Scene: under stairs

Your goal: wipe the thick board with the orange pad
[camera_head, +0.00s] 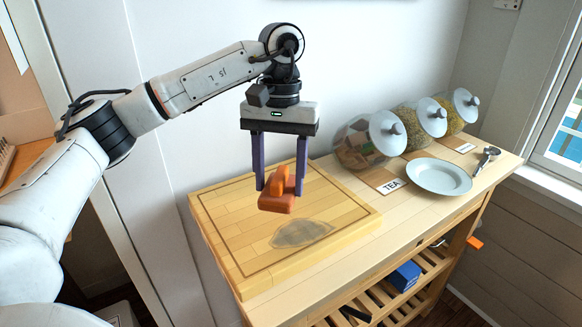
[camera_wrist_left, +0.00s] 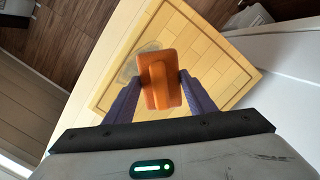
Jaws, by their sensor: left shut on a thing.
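The thick board (camera_head: 225,215) is a light wooden slab with a dark groove line, lying on the wooden counter. A grey smudge (camera_head: 303,233) lies on its near right part. My left gripper (camera_head: 280,186) is shut on the orange pad (camera_head: 277,204) by its raised handle and holds it over the board, behind the smudge. I cannot tell for sure whether the pad touches the board. In the left wrist view the pad (camera_wrist_left: 160,80) sits between the two purple fingers, and the board (camera_wrist_left: 215,65) shows behind it, with part of the smudge beside the pad. My right gripper is not in view.
A pale plate (camera_head: 438,176), a TEA card (camera_head: 391,186) and metal spoons (camera_head: 487,156) lie right of the board. A blue box (camera_head: 404,275) is on the slatted shelf below.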

